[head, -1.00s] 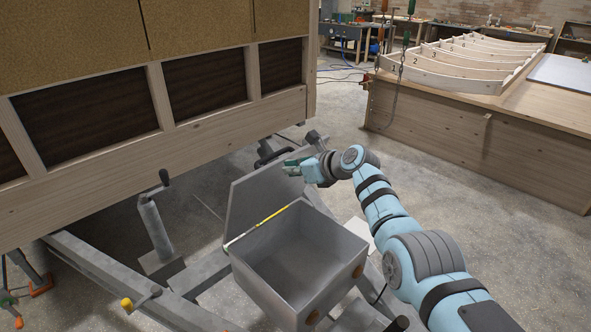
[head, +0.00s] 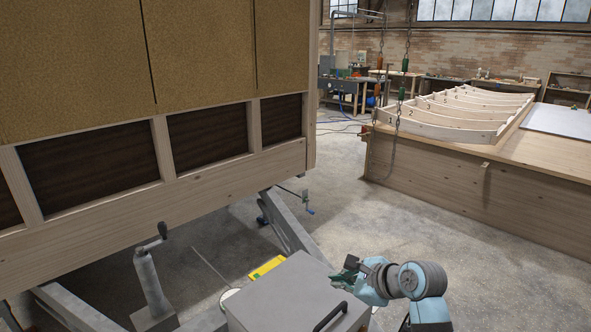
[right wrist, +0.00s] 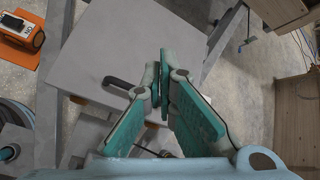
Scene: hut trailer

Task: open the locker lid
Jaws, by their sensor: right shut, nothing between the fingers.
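The grey metal locker (head: 285,300) is at the bottom centre of the head view, partly cut off by the frame's edge. Its lid (head: 282,285) lies flat over the box, with a black handle (head: 330,317) near its front edge. The lid (right wrist: 155,45) and handle (right wrist: 122,85) also show in the right wrist view. My right gripper (head: 347,270) is at the locker's right side in the head view, apart from the handle. In the right wrist view its fingers (right wrist: 160,68) are shut and empty, with the handle to their left. My left gripper is not in view.
The hut wall (head: 165,165) overhangs the trailer frame (head: 292,222) on the left. A crank jack post (head: 150,275) stands left of the locker. A yellow object (head: 267,267) is behind it. A wooden bench (head: 470,180) stands at the right, with clear floor before it.

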